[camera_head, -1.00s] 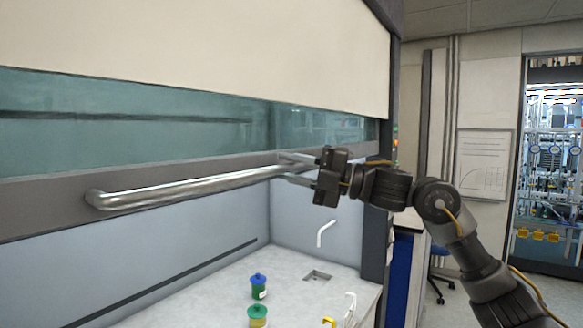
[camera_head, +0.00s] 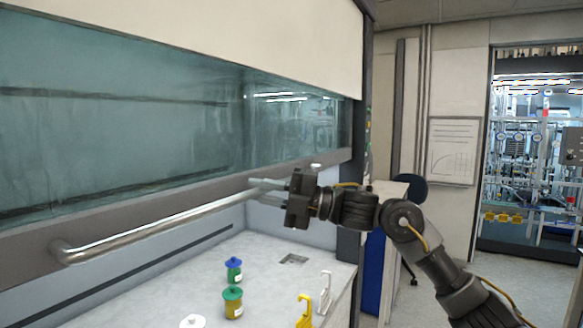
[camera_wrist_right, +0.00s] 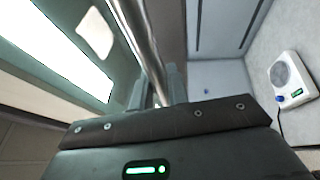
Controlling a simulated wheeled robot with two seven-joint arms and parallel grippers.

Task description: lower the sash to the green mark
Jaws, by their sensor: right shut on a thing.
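The sash is a glass pane (camera_head: 120,130) with a grey bottom rail (camera_head: 130,205) and a long silver bar handle (camera_head: 160,225). Its rail hangs partway down the fume hood opening, with a gap above the worktop. My right gripper (camera_head: 262,190) is shut on the right end of the handle. In the right wrist view the handle (camera_wrist_right: 142,40) runs between the two fingers. Small coloured specks (camera_head: 368,112) show on the hood's right post, too small to tell whether one is the green mark. My left gripper is out of view.
On the white worktop (camera_head: 140,295) stand green-lidded and blue-lidded jars (camera_head: 233,302), a white-lidded jar (camera_head: 192,322) and a yellow hooked item (camera_head: 304,312). A white device with a round top (camera_wrist_right: 291,78) shows in the right wrist view.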

